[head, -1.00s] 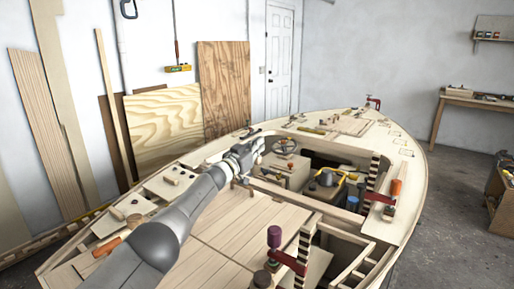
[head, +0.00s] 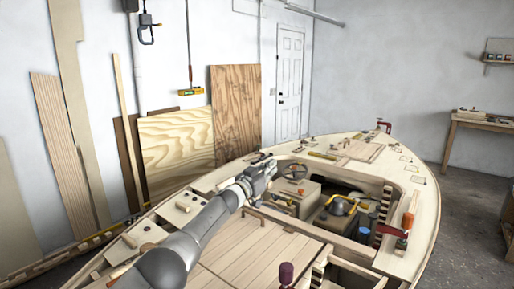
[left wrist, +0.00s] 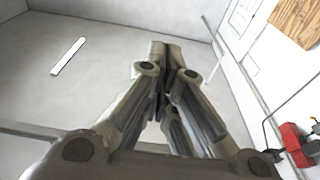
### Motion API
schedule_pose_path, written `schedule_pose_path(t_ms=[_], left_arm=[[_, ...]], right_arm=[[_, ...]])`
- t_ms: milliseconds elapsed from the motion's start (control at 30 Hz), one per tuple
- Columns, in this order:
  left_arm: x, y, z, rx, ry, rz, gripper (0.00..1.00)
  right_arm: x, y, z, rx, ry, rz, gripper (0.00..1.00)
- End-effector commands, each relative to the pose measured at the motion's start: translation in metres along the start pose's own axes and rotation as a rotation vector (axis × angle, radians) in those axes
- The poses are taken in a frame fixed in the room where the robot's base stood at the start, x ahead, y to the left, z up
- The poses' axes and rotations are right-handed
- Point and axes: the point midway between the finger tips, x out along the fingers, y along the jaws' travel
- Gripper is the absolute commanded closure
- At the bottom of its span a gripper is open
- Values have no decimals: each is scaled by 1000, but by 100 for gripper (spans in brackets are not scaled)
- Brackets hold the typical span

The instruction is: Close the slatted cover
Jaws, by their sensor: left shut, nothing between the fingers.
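A slatted wooden panel (head: 255,258), made of long parallel boards, lies in the near part of the hull and looks flat. I cannot tell for certain that it is the slatted cover. An open compartment (head: 350,232) lies beyond it to the right, with machinery showing inside. My right gripper is not in view.
A red clamp (head: 392,230) is on the compartment's right edge and a purple-handled clamp (head: 287,273) is in front. Plywood sheets (head: 236,108) lean on the back wall.

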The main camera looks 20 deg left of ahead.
Motion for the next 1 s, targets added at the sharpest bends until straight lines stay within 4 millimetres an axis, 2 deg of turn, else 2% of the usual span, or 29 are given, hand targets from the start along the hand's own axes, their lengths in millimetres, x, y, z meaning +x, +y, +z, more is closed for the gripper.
schedule_pose_path(t_ms=[300,1000], left_arm=[[-16,0,-18,1,-3,2,100],[-57,-1,-71,2,-1,0,100]], right_arm=[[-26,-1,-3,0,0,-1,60],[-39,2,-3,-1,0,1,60]])
